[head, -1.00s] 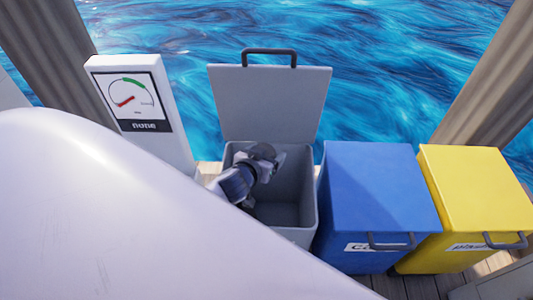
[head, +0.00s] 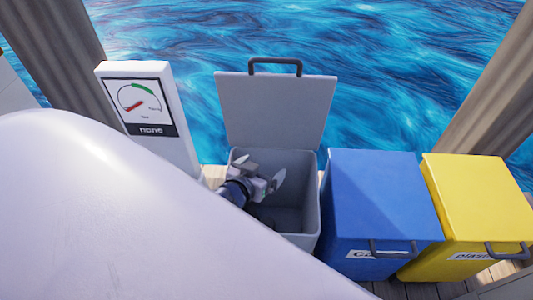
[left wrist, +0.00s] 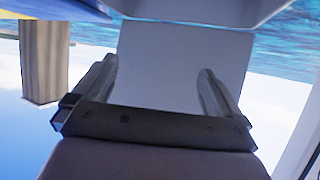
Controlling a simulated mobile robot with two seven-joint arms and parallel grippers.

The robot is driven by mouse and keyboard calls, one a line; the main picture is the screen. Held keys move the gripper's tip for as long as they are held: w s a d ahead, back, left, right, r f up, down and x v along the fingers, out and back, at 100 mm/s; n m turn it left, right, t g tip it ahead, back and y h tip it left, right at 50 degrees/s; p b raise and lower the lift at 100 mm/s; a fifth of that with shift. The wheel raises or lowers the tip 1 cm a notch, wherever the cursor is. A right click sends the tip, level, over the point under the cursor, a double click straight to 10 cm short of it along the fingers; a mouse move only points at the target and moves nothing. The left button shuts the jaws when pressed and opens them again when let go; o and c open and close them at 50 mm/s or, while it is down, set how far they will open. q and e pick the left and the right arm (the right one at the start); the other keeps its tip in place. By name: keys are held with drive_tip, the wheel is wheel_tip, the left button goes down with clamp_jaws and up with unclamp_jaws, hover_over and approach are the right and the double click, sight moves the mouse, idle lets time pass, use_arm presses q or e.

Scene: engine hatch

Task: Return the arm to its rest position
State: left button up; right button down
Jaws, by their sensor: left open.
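My left gripper (head: 266,180) is at the open grey bin (head: 307,200) in the head view, over the left part of its opening. Its fingers are spread and nothing shows between them. In the left wrist view the two fingers of the left gripper (left wrist: 160,92) stand wide apart, with a pale grey flat surface behind them. Most of my left arm is hidden in the head view behind a large white part of mine. My right gripper is not in view.
The grey bin's lid (head: 275,110) stands raised at the back. A blue bin (head: 380,200) and a yellow bin (head: 480,205), both closed, stand to the right. A gauge panel (head: 148,115) stands to the left. Wooden posts (head: 55,70) and water lie beyond.

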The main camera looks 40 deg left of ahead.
use_arm(q)
drive_tip(key=shift+s+r, duration=0.15)
drive_tip(key=shift+s, duration=0.2)
drive_tip(key=s+d+r+m+g+h+p, duration=0.1)
drive_tip(key=s+d+r+m+h+p, duration=0.1)
drive_tip(key=s+d+p, duration=0.2)
drive_tip(key=s+d+r+m+g+h+p, duration=0.1)
drive_tip(key=s+d+r+m+h+p, duration=0.1)
drive_tip(key=s+p, duration=0.5)
drive_tip(key=s+d+r, duration=0.1)
drive_tip(key=s+d, duration=0.1)
drive_tip(key=shift+s+d+r+p, duration=0.15)
drive_tip(key=shift+s+d+p, duration=0.15)
drive_tip(key=shift+d, duration=0.1)
idle(1.1)
